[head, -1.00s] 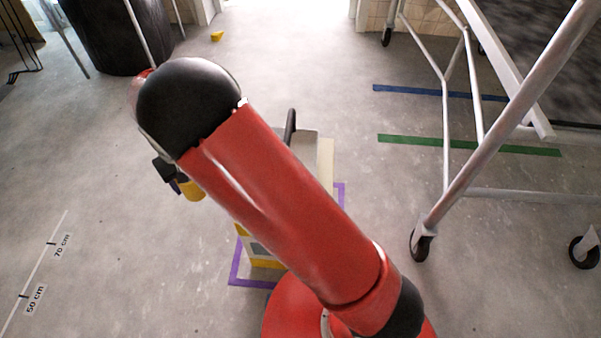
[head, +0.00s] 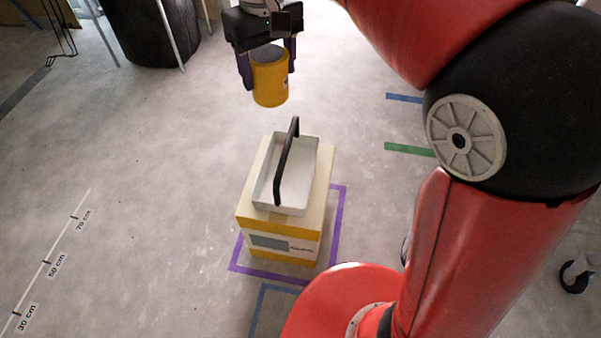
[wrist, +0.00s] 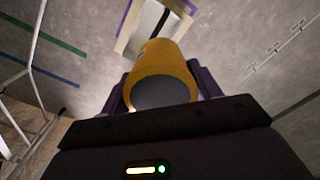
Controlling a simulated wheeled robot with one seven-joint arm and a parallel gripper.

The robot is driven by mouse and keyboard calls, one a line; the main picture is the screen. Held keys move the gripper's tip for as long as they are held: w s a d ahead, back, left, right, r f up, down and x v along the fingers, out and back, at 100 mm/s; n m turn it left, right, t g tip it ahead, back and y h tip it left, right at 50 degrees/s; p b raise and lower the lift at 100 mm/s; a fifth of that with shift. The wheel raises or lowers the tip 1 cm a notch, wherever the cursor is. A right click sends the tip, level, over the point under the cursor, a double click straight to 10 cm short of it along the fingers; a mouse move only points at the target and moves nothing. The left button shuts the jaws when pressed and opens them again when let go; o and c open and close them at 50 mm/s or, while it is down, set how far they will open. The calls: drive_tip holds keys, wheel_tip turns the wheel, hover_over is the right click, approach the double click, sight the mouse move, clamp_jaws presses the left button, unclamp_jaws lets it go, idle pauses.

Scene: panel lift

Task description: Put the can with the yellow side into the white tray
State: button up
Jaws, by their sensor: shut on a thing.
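My gripper (head: 268,72) is shut on the can with the yellow side (head: 270,82), which has a dark grey end facing up. The can hangs in the air above and behind the white tray (head: 303,186) in the head view, apart from it. In the wrist view the can (wrist: 160,75) sits between my purple fingers, with the white tray (wrist: 146,28) partly hidden beyond it. The tray is empty and has a dark handle (head: 286,160) arching over its middle.
The tray stands on a cardboard box (head: 245,208) with a yellow band, inside a purple floor outline (head: 341,215). A black bin (head: 150,35) stands at the back left. A white metal frame (wrist: 33,60) shows in the wrist view. The floor left of the box is clear.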

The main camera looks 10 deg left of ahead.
sight(273, 101)
drive_tip(key=shift+s+d+f, duration=0.1)
drive_tip(key=shift+d, duration=0.15)
wheel_tip(273, 101, down, 19)
drive_tip(key=b, duration=0.2)
drive_tip(key=shift+f+b, duration=0.1)
drive_tip(key=shift+b, duration=0.2)
drive_tip(key=shift+f, duration=0.1)
drive_tip(key=shift+f+b, duration=0.35)
drive_tip(key=shift+f, duration=0.2)
drive_tip(key=o, duration=1.2)
drive_tip(key=shift+o, duration=0.2)
drive_tip(key=shift+r, duration=0.15)
wheel_tip(273, 101, up, 13)
drive_tip(key=shift+p, duration=1.1)
